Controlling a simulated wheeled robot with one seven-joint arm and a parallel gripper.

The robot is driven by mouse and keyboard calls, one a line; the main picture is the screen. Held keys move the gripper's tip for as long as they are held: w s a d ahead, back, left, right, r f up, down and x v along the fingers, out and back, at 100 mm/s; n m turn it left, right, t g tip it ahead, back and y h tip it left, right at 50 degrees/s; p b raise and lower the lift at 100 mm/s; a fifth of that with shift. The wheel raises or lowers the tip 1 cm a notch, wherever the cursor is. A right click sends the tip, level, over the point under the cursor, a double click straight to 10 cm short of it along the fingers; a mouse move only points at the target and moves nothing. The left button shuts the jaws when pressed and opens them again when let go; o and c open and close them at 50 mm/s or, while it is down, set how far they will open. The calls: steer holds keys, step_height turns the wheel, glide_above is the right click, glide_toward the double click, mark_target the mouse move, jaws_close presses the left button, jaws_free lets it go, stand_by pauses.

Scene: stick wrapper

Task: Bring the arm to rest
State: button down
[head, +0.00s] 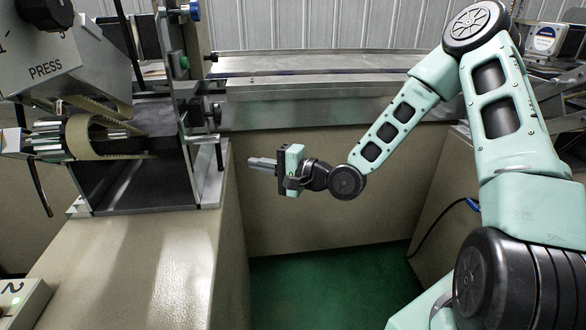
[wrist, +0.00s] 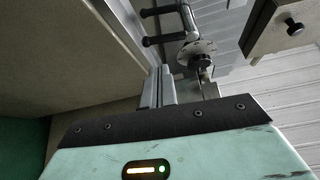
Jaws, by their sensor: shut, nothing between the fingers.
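My gripper (head: 262,163) is at the end of my teal arm, near the middle of the head view. Its fingers point left toward the machine and are shut with nothing between them. It hangs in open air in front of the beige panel below the conveyor, apart from the machine. In the wrist view, the teal gripper body with its black edge fills the bottom, and the shut fingers (wrist: 158,88) show above it.
The wrapper machine (head: 140,120) with a belt and metal plates stands at the left on a beige base (head: 130,265). A steel conveyor (head: 320,85) runs along the back. A control box (head: 20,300) sits at the lower left. Green floor (head: 320,290) lies free below my gripper.

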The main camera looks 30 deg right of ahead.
steer(key=f+v, duration=0.1)
steer(key=v, duration=0.8)
steer(key=s+a+f+n+g+h, duration=0.4)
steer(key=s+a+f+n+g, duration=0.15)
steer(key=a+n+g, duration=0.3)
steer(key=s+a+r+n+g+h, duration=0.2)
steer(key=s+a+r+n, duration=0.15)
steer(key=s, duration=0.35)
steer(key=s+a+r+n+g+h, duration=0.2)
steer(key=s+r+n, duration=0.15)
steer(key=s, duration=0.35)
steer(key=s+a+r+n+g+h, duration=0.1)
steer(key=s+a+r+n+h, duration=0.1)
steer(key=s+r+n, duration=0.3)
step_height(320, 180, up, 13)
steer(key=m+p, duration=0.1)
steer(key=p, duration=1.5)
steer(key=shift+s, duration=0.45)
steer(key=shift+f, duration=0.15)
